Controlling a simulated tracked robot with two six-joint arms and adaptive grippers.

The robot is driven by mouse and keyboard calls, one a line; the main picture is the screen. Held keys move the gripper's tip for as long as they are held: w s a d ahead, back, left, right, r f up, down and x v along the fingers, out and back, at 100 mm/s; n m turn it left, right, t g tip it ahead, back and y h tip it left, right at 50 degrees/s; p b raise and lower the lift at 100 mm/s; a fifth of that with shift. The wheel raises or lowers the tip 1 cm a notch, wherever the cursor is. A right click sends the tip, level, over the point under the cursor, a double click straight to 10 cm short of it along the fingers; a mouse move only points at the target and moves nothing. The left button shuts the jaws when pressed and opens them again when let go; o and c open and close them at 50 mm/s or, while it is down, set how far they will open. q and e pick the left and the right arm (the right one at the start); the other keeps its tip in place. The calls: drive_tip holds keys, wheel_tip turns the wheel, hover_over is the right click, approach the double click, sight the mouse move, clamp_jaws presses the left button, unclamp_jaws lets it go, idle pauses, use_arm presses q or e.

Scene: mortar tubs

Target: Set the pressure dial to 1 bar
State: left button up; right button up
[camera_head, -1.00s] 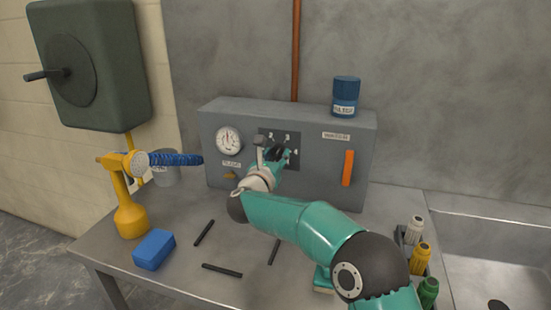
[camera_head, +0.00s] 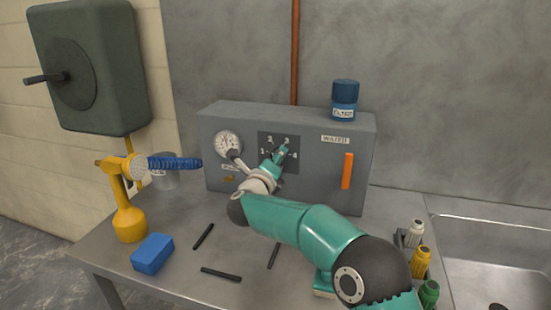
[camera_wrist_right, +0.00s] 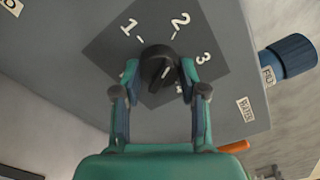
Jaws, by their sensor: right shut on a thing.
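The pressure dial is a black knob (camera_wrist_right: 158,64) on a dark square plate with white numbers 1 to 4. The plate (camera_head: 267,136) is on the front of a grey box (camera_head: 325,172). My right gripper (camera_wrist_right: 160,75) is shut on the knob, with one teal finger on each side of it. In the head view my right gripper (camera_head: 281,151) covers the knob. Which number the knob points at cannot be told clearly. A round white gauge (camera_head: 228,143) is left of the plate. My left gripper is not in view.
An orange handle (camera_head: 347,170) is right of the plate, and a blue jar (camera_head: 345,98) stands on the box. A yellow sprayer (camera_head: 129,215), a blue block (camera_head: 152,253) and black sticks (camera_head: 221,274) are on the table. Bottles (camera_head: 421,262) stand beside the sink (camera_head: 490,235).

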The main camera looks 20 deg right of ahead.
drive_tip(key=n+p, duration=0.1)
drive_tip(key=n, duration=0.1)
drive_tip(key=n+p, duration=0.1)
drive_tip(key=n, duration=0.3)
drive_tip(key=shift+a+r+n+p, duration=0.2)
drive_tip(key=shift+r+n+p, duration=0.05)
drive_tip(key=shift+n+p, duration=0.15)
drive_tip(key=n+p, duration=0.2)
drive_tip(key=n, duration=0.2)
drive_tip(key=shift+n, duration=0.4)
drive_tip(key=shift+f+n+p, duration=0.1)
drive_tip(key=shift+n+p, duration=0.45)
drive_tip(key=shift+n, duration=0.15)
drive_tip(key=shift+f, duration=0.1)
drive_tip(key=o, duration=1.1)
drive_tip(key=shift+w, duration=0.15)
drive_tip(key=shift+o, duration=0.2)
drive_tip(key=shift+d, duration=0.1)
